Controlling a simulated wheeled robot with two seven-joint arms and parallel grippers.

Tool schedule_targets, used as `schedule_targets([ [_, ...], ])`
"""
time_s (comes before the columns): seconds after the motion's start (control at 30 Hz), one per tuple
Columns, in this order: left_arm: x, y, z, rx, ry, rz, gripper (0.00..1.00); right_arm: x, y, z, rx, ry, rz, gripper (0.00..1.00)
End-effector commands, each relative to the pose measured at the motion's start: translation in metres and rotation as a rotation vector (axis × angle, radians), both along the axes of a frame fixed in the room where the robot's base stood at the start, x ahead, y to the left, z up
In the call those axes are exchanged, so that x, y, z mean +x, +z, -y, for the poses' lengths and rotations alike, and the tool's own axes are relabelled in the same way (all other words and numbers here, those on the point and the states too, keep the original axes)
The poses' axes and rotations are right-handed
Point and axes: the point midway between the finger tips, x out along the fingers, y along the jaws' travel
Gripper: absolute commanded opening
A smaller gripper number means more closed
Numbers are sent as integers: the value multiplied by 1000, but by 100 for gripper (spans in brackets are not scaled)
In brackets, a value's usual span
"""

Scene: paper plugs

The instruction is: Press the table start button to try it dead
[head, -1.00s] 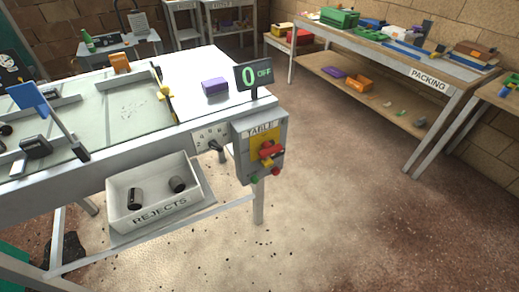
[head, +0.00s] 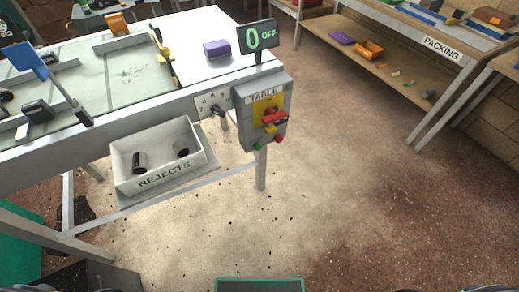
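The table control box (head: 263,110) is grey, labelled TABLE, and hangs on the front right corner of the table. On its lower edge are a small green button (head: 257,147) at the left and a red button (head: 279,139) at the right. A red rotary handle (head: 274,118) sits on a yellow plate, with a small yellow piece hanging at it. Neither of my grippers is in the picture.
The table (head: 160,118) carries a purple block (head: 216,50) and a blue paddle (head: 24,56). A white REJECTS bin (head: 165,178) with dark cylinders sits below it. The PACKING bench (head: 440,48) stands at the right. The floor before the control box is clear.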

Motion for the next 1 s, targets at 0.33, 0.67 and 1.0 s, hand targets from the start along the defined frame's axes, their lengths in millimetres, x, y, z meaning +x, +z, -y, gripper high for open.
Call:
schedule_targets([
  [0.33, 0, 0, 0, 0, 0, 0, 0, 0, 0, 0, 0, 0, 0, 0],
  [0.67, 0, 0, 0, 0, 0, 0, 0, 0, 0, 0, 0, 0, 1, 0],
  [1.0, 0, 0, 0, 0, 0, 0, 0, 1, 0, 0, 0, 0, 1, 0],
])
